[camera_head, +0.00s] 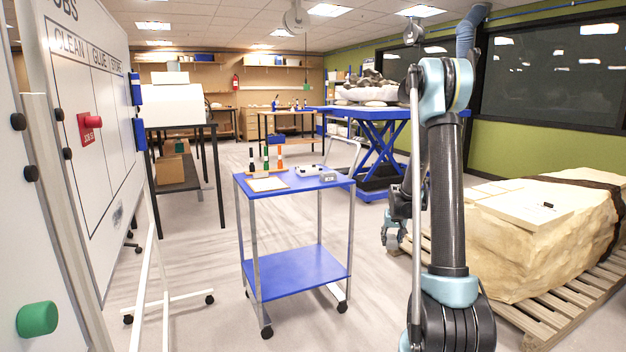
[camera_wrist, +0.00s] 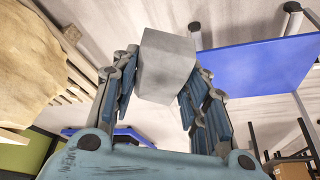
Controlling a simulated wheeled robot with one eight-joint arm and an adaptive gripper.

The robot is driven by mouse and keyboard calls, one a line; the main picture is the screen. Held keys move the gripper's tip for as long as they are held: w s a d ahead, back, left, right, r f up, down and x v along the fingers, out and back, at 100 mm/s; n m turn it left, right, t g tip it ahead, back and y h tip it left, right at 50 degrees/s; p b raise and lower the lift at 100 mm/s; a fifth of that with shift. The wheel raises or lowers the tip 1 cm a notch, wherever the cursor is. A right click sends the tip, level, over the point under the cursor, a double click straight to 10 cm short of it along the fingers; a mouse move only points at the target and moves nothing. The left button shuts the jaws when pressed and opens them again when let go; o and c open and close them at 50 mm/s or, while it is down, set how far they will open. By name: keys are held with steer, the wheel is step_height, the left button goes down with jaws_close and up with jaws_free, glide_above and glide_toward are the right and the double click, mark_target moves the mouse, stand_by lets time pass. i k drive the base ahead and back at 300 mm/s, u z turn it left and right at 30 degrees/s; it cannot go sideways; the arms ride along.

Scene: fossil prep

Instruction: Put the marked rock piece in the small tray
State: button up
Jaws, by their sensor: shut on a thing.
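A plain grey faceted block (camera_wrist: 166,66), which looks like a rock piece, is held between the fingers of my gripper (camera_wrist: 160,85) in the wrist view. I see no mark on its visible faces. In the head view my gripper (camera_head: 393,234) hangs right of the blue cart, low beside the pale boulder, and the block cannot be made out there. On the cart top lie a flat beige tray-like piece (camera_head: 267,184) and a small light-grey item (camera_head: 308,171). I cannot tell which of these is the small tray.
The blue two-shelf cart (camera_head: 297,266) stands on wheels at centre, with several small bottles (camera_head: 266,158) on top. A whiteboard (camera_head: 85,130) stands left. A large boulder (camera_head: 545,235) sits on a pallet (camera_head: 570,315) at right. A blue lift table (camera_head: 380,140) stands behind. Floor between is clear.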

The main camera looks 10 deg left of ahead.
mark_target(308, 173)
steer(key=z, duration=0.95)
steer(key=i, duration=1)
steer(key=u, duration=1.45)
